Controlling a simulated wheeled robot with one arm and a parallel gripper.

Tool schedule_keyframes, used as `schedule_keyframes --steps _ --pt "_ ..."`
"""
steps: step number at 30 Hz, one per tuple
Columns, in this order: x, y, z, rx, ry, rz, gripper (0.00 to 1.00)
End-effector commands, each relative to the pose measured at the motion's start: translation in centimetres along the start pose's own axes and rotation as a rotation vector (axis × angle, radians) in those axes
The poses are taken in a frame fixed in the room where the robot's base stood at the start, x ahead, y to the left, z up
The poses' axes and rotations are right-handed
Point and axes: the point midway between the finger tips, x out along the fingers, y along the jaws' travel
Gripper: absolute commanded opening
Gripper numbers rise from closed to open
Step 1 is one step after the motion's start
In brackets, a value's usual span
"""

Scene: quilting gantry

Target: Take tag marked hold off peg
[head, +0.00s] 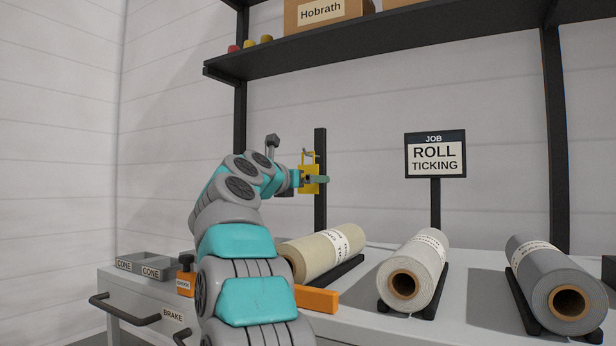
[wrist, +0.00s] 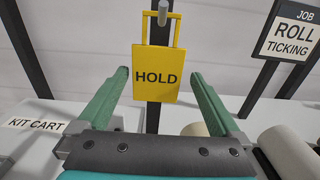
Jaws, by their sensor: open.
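A yellow tag marked HOLD (wrist: 156,76) hangs by its handle-like loop from a peg (wrist: 163,13) on a dark upright post (head: 320,211). In the head view the tag (head: 309,172) is partly covered by my gripper. My gripper (wrist: 158,84) is open, with one green finger on each side of the tag. In the wrist view there is a gap between each finger and the tag's edges. The fingers are apart from the tag there; how far the tag is in depth between them I cannot tell.
A JOB sign reading ROLL TICKING (head: 435,155) stands to the right. Fabric rolls (head: 411,273) lie on the bench below. A dark shelf (head: 390,37) with boxes runs overhead. An orange block (head: 317,299) and grey cone trays (head: 146,264) sit near my arm.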

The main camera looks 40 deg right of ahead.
Motion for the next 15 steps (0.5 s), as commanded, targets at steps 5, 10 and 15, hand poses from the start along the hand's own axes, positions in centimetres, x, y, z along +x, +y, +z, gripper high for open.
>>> schedule_keyframes --steps 5,10,15 --pt "2.0 0.3 0.6 -0.005 0.001 -0.004 1.0" --pt "3.8 0.3 0.9 -0.004 0.0 -0.004 1.0" --pt "4.8 0.4 0.6 -0.007 0.001 -0.002 1.0"
